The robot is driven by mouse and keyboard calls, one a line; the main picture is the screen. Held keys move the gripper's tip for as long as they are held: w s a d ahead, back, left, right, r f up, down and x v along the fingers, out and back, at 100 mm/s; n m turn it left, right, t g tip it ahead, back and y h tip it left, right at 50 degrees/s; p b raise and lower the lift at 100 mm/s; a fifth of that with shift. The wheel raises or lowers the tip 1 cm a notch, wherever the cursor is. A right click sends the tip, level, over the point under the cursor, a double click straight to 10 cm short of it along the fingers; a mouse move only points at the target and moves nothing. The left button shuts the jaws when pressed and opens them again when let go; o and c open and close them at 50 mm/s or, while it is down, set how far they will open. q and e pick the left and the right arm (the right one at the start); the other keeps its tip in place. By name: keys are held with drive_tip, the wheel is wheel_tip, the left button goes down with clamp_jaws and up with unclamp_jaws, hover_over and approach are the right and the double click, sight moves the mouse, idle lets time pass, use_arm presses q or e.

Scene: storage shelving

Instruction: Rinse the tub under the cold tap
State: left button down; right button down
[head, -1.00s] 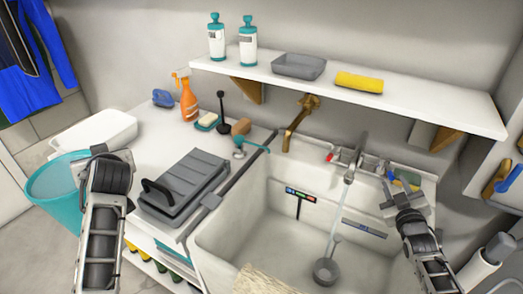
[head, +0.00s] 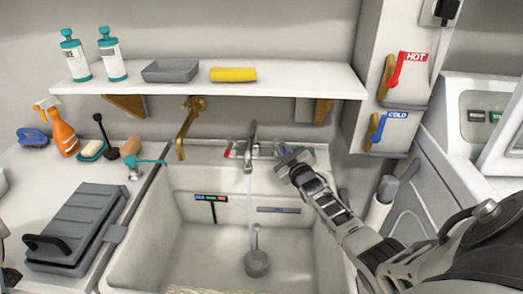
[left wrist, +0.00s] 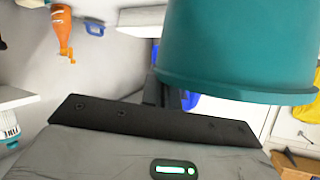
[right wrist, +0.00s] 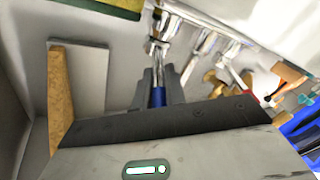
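The teal tub (left wrist: 238,50) fills the upper right of the left wrist view; my left gripper (left wrist: 168,92) appears shut on its rim. Neither shows in the head view. The chrome tap (head: 252,135) at the sink's back has a red-tipped handle (head: 228,152) at its left. A thin water stream (head: 248,186) falls from it into the sink (head: 178,262). My right gripper (head: 290,162) is at the tap's right side. In the right wrist view its fingers are close around a blue handle (right wrist: 158,97) and appear shut on it.
A brass tap (head: 186,130) stands left of the chrome one. Red HOT (head: 396,70) and blue COLD (head: 378,130) levers are on the cabinet side. A grey plug (head: 257,262) lies in the sink. A shelf (head: 300,85) overhangs the back; a grey lidded case (head: 80,225) sits left.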

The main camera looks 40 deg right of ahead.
drive_tip(key=shift+w+a+m+h, duration=0.15)
drive_tip(key=shift+a+m+h, duration=0.2)
drive_tip(key=shift+m+h, duration=0.2)
drive_tip(key=shift+w+a+m+g+h, duration=0.15)
drive_tip(key=shift+m+g+h, duration=0.1)
drive_tip(key=shift+g+h, duration=0.2)
use_arm(q)
drive_tip(key=shift+f+b, duration=0.6)
use_arm(e)
drive_tip(key=shift+w+a+m+g+h, duration=0.15)
drive_tip(key=shift+m+g+h, duration=0.3)
drive_tip(key=shift+h, duration=0.25)
drive_tip(key=shift+w+a+m+g+h, duration=0.15)
drive_tip(key=shift+m+g+h, duration=0.25)
drive_tip(key=shift+h, duration=0.3)
drive_tip(key=shift+s, duration=0.1)
drive_tip(key=c, duration=1.5)
unclamp_jaws()
drive_tip(key=shift+o, duration=0.2)
